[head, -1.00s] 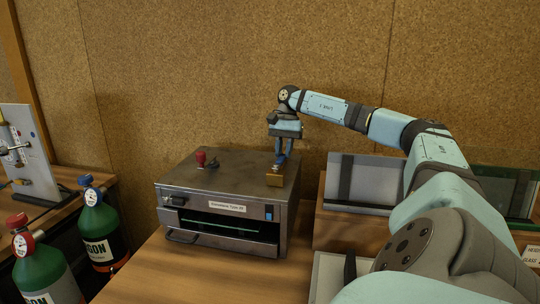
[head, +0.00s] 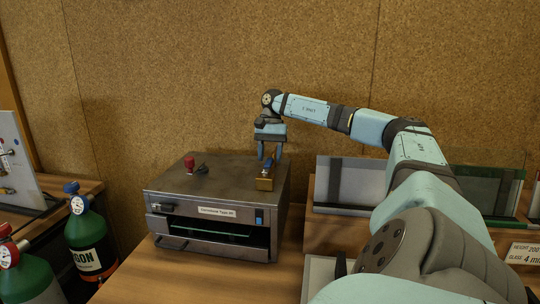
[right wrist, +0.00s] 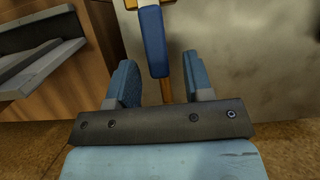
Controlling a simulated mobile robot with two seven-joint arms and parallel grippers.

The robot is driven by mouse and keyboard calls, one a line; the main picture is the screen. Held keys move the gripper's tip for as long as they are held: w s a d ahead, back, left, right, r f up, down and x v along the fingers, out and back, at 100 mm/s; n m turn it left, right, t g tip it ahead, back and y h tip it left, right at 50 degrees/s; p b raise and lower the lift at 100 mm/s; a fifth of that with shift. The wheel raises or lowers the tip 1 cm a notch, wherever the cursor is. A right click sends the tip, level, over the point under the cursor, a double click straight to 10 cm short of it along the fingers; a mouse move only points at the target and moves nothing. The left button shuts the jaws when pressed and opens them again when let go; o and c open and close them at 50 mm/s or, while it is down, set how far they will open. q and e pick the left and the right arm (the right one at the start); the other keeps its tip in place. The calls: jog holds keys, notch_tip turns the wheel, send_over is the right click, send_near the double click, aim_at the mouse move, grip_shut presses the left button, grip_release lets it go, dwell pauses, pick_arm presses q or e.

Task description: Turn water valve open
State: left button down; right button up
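The water valve (head: 265,184) is a small brass block with a blue lever handle (head: 267,173), on the right side of the metal machine's top. In the right wrist view the blue handle (right wrist: 154,42) reaches down from the top edge, in line with the gap between the fingers. My right gripper (head: 270,153) points down just above the valve. Its two blue fingers are apart in the right wrist view (right wrist: 160,88), with visible space on both sides of the handle's line. I cannot tell whether either finger touches the handle. My left gripper is not in view.
The machine (head: 215,210) has a red knob (head: 190,163) on its top and an open front slot. Gas cylinders (head: 90,240) stand at the left. A cork wall is behind.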

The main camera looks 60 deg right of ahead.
pick_arm(q)
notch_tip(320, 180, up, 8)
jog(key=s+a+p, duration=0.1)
jog(key=p, duration=1)
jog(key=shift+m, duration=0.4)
pick_arm(e)
jog(key=v, duration=1.3)
jog(key=shift+r, duration=0.4)
jog(key=shift+d, duration=0.1)
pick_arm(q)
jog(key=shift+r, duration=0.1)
pick_arm(e)
jog(key=shift+w, duration=0.1)
